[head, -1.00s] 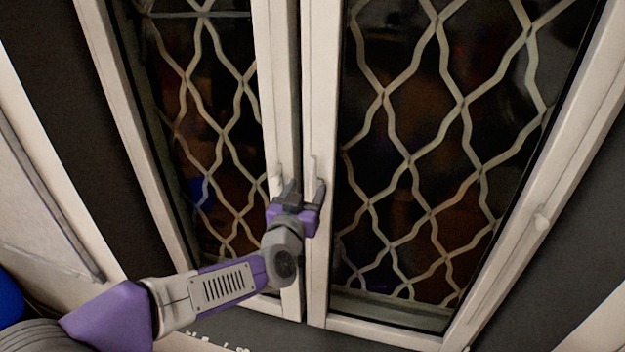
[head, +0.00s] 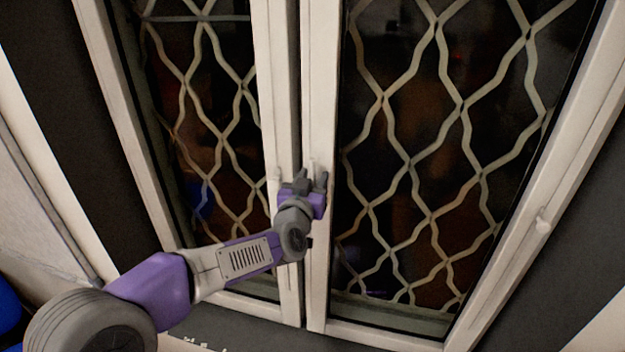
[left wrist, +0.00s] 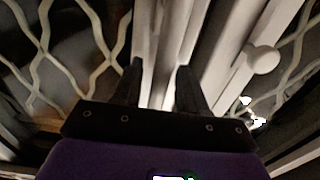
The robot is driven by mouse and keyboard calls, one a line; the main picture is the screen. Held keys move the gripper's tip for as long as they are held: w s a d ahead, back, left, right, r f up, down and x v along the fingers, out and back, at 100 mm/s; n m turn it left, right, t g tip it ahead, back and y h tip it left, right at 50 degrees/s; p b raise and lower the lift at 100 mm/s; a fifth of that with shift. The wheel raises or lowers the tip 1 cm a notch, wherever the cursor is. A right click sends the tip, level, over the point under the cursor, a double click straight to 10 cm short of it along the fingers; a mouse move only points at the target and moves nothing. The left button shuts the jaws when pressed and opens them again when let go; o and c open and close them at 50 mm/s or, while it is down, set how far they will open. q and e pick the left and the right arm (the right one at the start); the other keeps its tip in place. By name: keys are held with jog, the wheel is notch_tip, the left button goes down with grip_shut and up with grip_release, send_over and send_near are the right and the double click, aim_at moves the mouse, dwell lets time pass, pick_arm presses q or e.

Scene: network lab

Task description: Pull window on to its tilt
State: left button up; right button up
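The window has two white-framed sashes, a left sash (head: 268,70) and a right sash (head: 322,75), with dark glass behind a pale lattice. They look shut, meeting at the middle. A small white handle (head: 277,176) shows on the left sash's stile. My left gripper (head: 311,180) is at the right sash's stile, around where its handle stood in the earlier frame; that handle is now mostly hidden. In the left wrist view my left gripper (left wrist: 160,80) has its fingers apart, with white frame strips between and beyond them. Contact cannot be told. My right gripper is out of view.
A white knob-like fitting (head: 542,222) is on the right outer frame. Dark wall panels (head: 50,110) flank the window. A blue object (head: 8,308) is at the lower left edge. The space before the right sash is clear.

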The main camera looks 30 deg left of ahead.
pick_arm(q)
grip_shut()
jog(key=shift+s+d+f, duration=0.1)
jog(key=shift+s+d, duration=0.05)
jog(key=shift+s, duration=0.2)
jog(key=v, duration=0.7)
jog(key=shift+r, duration=0.25)
jog(key=shift+o, duration=0.7)
grip_release()
jog(key=shift+s, duration=0.2)
jog(key=shift+o, duration=1.2)
jog(key=shift+f, duration=0.15)
jog(key=shift+o, duration=0.5)
jog(key=shift+w+f, duration=0.1)
